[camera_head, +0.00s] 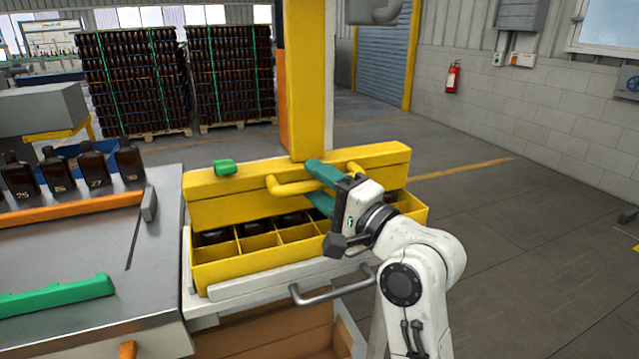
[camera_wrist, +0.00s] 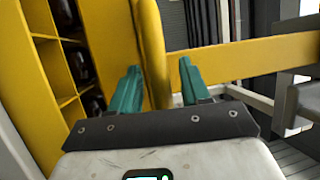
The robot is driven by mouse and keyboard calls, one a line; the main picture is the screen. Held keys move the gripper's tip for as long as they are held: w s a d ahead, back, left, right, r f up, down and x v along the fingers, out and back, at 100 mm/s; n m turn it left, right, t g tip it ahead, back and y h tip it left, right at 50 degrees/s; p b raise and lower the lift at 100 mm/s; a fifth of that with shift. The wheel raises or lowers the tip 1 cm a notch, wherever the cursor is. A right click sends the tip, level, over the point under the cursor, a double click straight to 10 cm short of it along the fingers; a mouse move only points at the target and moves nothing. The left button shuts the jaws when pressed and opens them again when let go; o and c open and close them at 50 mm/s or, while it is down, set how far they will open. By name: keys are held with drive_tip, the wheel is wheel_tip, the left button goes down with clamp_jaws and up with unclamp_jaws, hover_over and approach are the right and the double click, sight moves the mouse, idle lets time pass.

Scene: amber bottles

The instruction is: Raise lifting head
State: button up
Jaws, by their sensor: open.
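The yellow lifting head (camera_head: 235,204) is a long beam below a yellow column, low over a yellow divided crate (camera_head: 250,267). A bent yellow handle (camera_head: 285,188) sticks out from its front. My gripper (camera_head: 315,184) is at the handle's right part, its teal fingers open. In the wrist view, the handle (camera_wrist: 153,50) runs upright between the open fingers of my gripper (camera_wrist: 160,82); it is nearer the left finger, and contact cannot be told. Dark bottles (camera_head: 215,236) show in several crate compartments; my arm hides the crate's right part.
A green button (camera_head: 224,167) sits on the beam's top left. A metal table (camera_head: 80,250) at left carries a row of amber bottles (camera_head: 95,163) and a green bar (camera_head: 60,294). A grey rail handle (camera_head: 330,291) is below the crate.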

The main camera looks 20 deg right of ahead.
clamp_jaws()
idle(0.3)
